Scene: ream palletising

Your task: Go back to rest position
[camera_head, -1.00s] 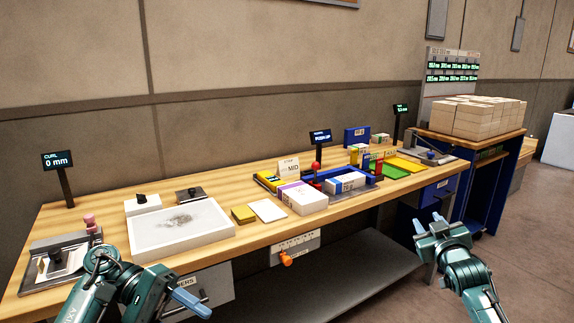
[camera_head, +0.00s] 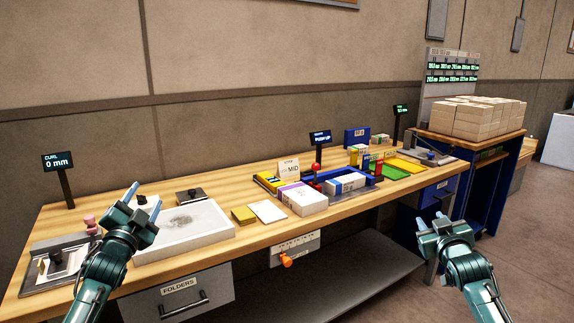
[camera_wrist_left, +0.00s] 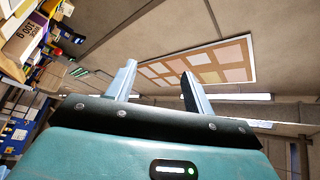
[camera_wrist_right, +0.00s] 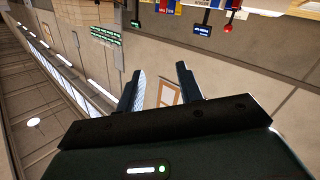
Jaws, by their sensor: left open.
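My left gripper (camera_head: 143,202) is raised over the left part of the workbench, in front of the white tray. In the left wrist view its two fingers (camera_wrist_left: 158,70) stand apart with nothing between them. My right gripper (camera_head: 430,220) hangs in front of the bench's right end, clear of it. In the right wrist view its fingers (camera_wrist_right: 160,70) are apart and empty. Both forearms rise from the bottom of the head view.
The wooden bench (camera_head: 215,250) carries a white tray (camera_head: 185,253), a white-and-purple ream (camera_head: 303,201), a blue jig holding another ream (camera_head: 345,183), and a green mat (camera_head: 362,202). Stacked reams (camera_head: 482,118) sit on a cart at right. The floor at right (camera_head: 530,220) is clear.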

